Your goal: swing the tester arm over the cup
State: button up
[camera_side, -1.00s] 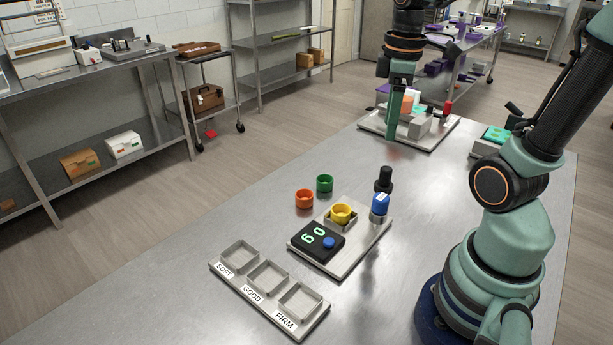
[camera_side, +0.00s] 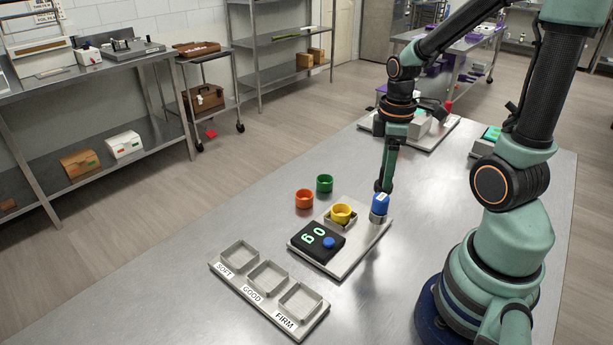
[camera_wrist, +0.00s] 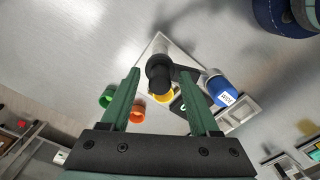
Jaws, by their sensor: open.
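The tester's pale base plate (camera_side: 345,262) lies on the metal table. A yellow cup (camera_side: 341,212) sits in its square holder, beside a black display (camera_side: 317,242) with green digits and a blue button. The blue labelled head (camera_side: 379,204) of the tester arm stands to the right of the cup, not over it. In the wrist view the black post (camera_wrist: 158,68) and short black arm lead right to the blue head (camera_wrist: 221,91). My gripper (camera_side: 384,186) points down at the post and hides it in the side view. Its open fingers (camera_wrist: 160,73) appear either side of the post; contact is unclear.
Orange (camera_side: 304,198) and green (camera_side: 324,183) cups stand behind the tester. A tray (camera_side: 268,291) with SOFT, GOOD and FIRM compartments lies in front. Another device (camera_side: 430,128) stands at the table's far end. The table left of the cups is clear.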

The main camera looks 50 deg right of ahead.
jog(key=shift+f, duration=0.15)
grip_shut()
jog(key=shift+m, duration=0.4)
jog(key=m, duration=0.2)
jog(key=shift+m, duration=0.4)
jog(key=m, duration=0.3)
jog(key=shift+m, duration=0.3)
jog(key=m, duration=0.6)
jog(key=shift+m, duration=0.3)
